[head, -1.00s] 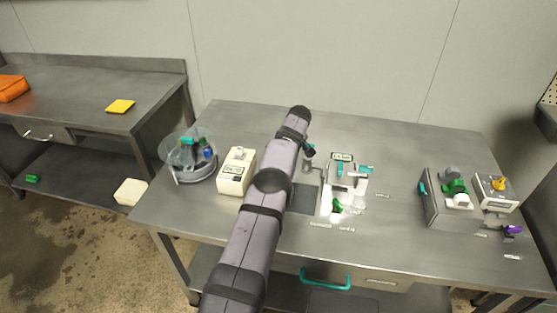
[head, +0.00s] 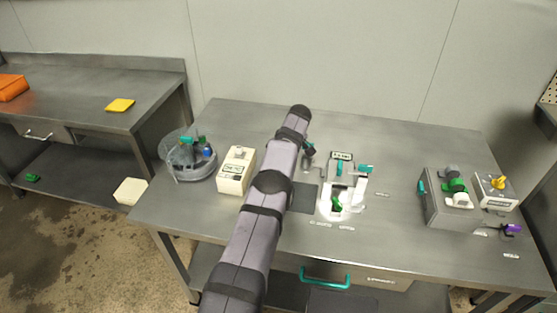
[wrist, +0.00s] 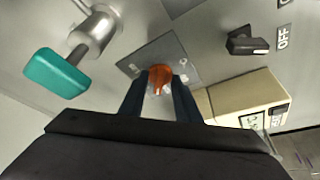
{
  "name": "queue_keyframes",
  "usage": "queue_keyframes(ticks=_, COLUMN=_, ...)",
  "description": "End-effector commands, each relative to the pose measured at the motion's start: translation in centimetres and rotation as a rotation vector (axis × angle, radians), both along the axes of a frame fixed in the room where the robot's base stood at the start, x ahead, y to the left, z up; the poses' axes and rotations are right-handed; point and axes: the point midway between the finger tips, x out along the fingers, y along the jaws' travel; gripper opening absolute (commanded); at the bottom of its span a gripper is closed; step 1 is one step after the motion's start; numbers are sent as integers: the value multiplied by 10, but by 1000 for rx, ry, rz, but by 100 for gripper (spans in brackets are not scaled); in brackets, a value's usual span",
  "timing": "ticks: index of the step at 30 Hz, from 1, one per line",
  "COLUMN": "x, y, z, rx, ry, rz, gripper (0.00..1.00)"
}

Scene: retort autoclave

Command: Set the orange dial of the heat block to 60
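In the wrist view the orange dial (wrist: 160,75) sits on a grey square plate (wrist: 188,74), with a pale mark on its lower edge. The numbers around it are not readable. My gripper (wrist: 160,84) reaches toward the dial, one dark finger on its left and one on its right. The fingers are close to the dial's sides; whether they touch or press it I cannot tell. In the head view my arm hides the dial, and my fingers cannot be made out.
A teal-handled lever (wrist: 55,74) is left of the dial in the wrist view. A black switch (wrist: 248,43) beside an OFF label and a cream box (wrist: 240,95) are to the right. In the head view, a round clear container (head: 188,172) and several devices stand on the bench (head: 400,145).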

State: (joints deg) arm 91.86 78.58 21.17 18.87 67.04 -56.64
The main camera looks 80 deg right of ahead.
Motion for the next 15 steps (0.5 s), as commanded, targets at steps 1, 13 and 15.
queue_keyframes(ticks=1, x=0, y=0, z=1, rx=-1, ry=0, rz=0, gripper=30)
queue_keyframes(ticks=13, x=-7, y=6, z=22, rx=-3, ry=0, rz=-1, gripper=30)
queue_keyframes(ticks=15, x=-10, y=8, z=31, rx=-3, ry=0, rz=-1, gripper=30)
